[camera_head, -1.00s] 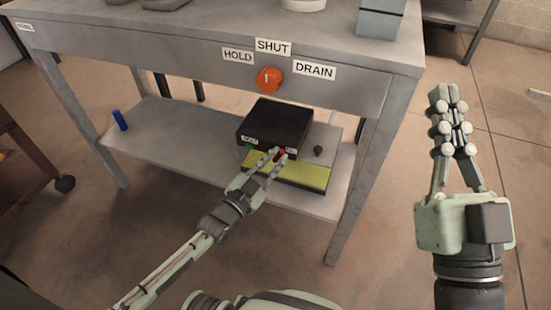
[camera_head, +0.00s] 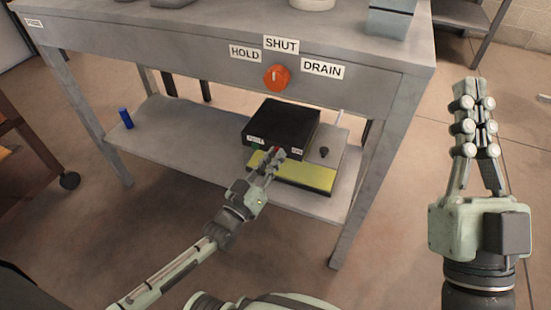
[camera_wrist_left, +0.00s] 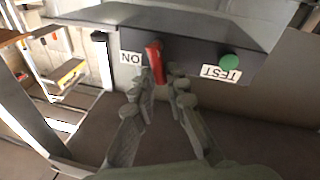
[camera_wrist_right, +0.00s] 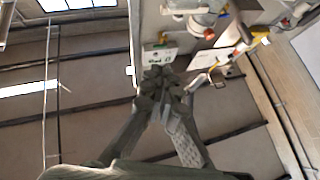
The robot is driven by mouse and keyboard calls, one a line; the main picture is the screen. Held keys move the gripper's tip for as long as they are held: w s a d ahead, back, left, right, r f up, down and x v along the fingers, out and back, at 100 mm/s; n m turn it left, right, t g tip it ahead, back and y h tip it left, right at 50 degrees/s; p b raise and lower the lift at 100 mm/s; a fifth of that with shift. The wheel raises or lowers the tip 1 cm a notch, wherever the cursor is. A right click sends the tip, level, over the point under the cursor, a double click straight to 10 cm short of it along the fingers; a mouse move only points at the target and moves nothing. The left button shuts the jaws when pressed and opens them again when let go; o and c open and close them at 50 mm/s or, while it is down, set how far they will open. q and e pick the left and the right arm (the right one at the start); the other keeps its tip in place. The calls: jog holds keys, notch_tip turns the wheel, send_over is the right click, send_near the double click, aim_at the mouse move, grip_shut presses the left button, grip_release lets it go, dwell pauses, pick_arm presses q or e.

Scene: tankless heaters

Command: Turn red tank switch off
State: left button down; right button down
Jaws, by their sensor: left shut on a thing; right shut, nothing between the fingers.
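A black box (camera_head: 282,122) sits on the lower shelf of the metal bench. The red switch (camera_wrist_left: 154,62) is a small lever on its front face, beside an upside-down ON label (camera_wrist_left: 131,58). A green button (camera_wrist_left: 228,62) with a TEST label is on the same face. My left gripper (camera_head: 272,157) is at the front of the box. In the left wrist view my left gripper (camera_wrist_left: 160,82) has its fingertips on both sides of the red switch, shut on it. The fingers mostly hide the switch in the head view. My right gripper (camera_head: 473,90) is raised right of the bench, shut and empty.
An orange knob (camera_head: 276,77) with HOLD, SHUT and DRAIN labels is on the bench front above. A yellow-green panel (camera_head: 300,174) lies in front of the box. A small blue cylinder (camera_head: 126,118) stands on the shelf's left.

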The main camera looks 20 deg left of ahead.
pick_arm(q)
jog(key=shift+a+f+n+y, duration=0.2)
jog(key=shift+n+y, duration=0.1)
jog(key=shift+n, duration=0.7)
pick_arm(e)
jog(key=shift+s+d+r+t, duration=0.15)
jog(key=shift+s+r+t, duration=0.1)
jog(key=shift+r+t, duration=0.25)
pick_arm(q)
jog(key=c, duration=1.5)
grip_release()
jog(key=shift+c, duration=0.2)
pick_arm(e)
jog(key=shift+f, duration=0.1)
pick_arm(q)
jog(key=shift+r, duration=0.1)
notch_tip(320, 180, up, 10)
